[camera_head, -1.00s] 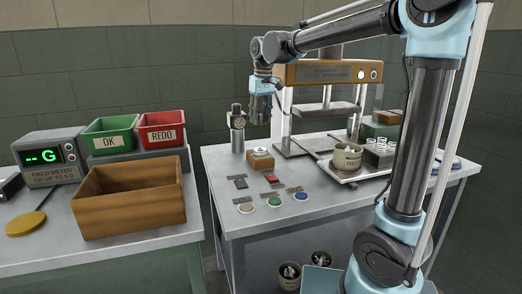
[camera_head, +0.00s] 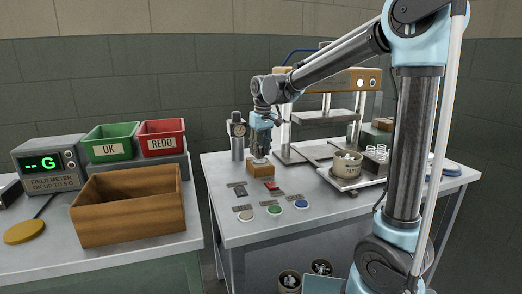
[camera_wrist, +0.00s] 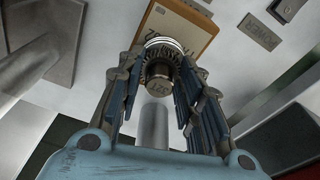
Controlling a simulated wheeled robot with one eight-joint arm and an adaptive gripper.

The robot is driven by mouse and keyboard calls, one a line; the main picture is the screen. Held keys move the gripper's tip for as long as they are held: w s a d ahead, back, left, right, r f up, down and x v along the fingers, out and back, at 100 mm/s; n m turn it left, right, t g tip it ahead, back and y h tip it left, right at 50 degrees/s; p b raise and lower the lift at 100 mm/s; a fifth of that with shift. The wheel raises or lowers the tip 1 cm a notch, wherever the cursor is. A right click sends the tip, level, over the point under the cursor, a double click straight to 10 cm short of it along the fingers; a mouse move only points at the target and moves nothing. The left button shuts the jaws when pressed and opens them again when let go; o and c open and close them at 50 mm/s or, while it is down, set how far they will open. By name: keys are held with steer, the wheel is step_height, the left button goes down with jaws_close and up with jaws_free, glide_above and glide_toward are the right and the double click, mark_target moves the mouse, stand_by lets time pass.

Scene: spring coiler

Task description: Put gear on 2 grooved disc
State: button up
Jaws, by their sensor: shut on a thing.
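My gripper (camera_head: 260,153) points down right over a small wooden block (camera_head: 260,171) on the right-hand table. In the wrist view its fingers (camera_wrist: 160,72) are shut on a dark metal piece (camera_wrist: 159,77) with a stamped round end face. A toothed dark ring, seemingly the gear (camera_wrist: 163,49), sits around it. A pale ringed edge (camera_wrist: 166,40) shows beyond the teeth, close to the labelled wooden block (camera_wrist: 187,26). I cannot tell whether the gear touches the block. I cannot make out which thing is the grooved disc 2.
Beige (camera_head: 246,215), green (camera_head: 274,210) and blue (camera_head: 302,204) round buttons lie in front of the block. A dial gauge stand (camera_head: 237,135) stands close at the left. A press frame (camera_head: 325,118) and a parts tub (camera_head: 346,163) are behind and right.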

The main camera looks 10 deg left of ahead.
mark_target(262, 154)
steer(key=o, duration=1.2)
steer(key=shift+f, duration=0.1)
step_height(262, 154, up, 12)
steer(key=d, duration=0.1)
steer(key=shift+s, duration=0.45)
